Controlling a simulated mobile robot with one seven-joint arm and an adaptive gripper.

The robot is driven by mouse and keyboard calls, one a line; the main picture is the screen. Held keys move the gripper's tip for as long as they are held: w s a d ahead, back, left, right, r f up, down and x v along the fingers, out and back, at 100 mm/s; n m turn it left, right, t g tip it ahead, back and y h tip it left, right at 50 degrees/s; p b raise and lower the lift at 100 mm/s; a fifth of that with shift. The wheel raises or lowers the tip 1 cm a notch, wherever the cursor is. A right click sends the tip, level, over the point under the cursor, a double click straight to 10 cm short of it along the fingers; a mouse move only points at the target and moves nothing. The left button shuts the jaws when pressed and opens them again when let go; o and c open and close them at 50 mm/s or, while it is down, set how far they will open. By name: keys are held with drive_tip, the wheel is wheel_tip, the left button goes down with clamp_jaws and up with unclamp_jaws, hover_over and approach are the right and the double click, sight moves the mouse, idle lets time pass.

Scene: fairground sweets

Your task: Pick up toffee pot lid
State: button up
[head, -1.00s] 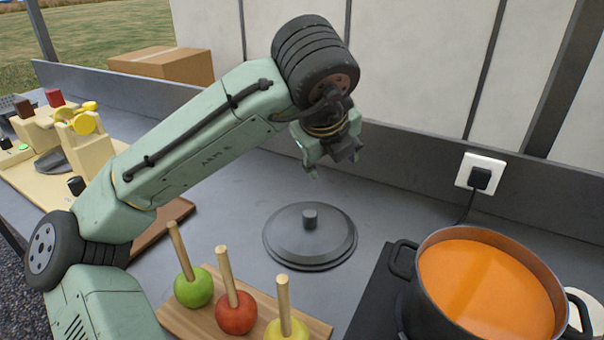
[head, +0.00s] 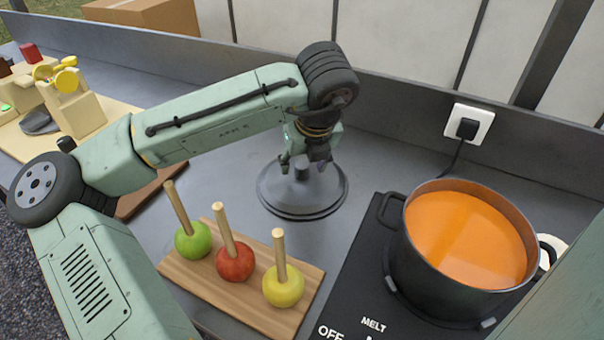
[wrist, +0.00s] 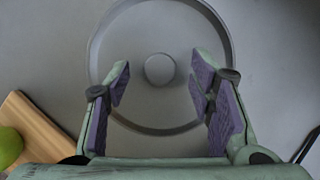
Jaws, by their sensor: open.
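The toffee pot lid (head: 328,197) is a round dark grey disc with a short knob, lying flat on the grey counter. In the wrist view the lid (wrist: 160,115) fills the upper middle, with its knob (wrist: 159,69) near the centre. My gripper (head: 303,170) is right above the lid, pointing down, with its fingers around the level of the knob. In the wrist view my gripper (wrist: 160,85) is open, one purple-padded finger on each side of the knob, with clear gaps. I cannot tell whether the fingertips touch the lid.
The black pot (head: 450,284) of orange toffee stands on the hob (head: 349,285) at right. A wooden board (head: 190,273) with three apples on sticks lies in front of the lid. A wall socket (head: 468,126) with a plug is behind. Bare counter surrounds the lid.

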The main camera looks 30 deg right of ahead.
drive_tip(key=shift+w+f, duration=0.2)
drive_tip(key=shift+f, duration=0.35)
drive_tip(key=shift+c, duration=0.5)
clamp_jaws()
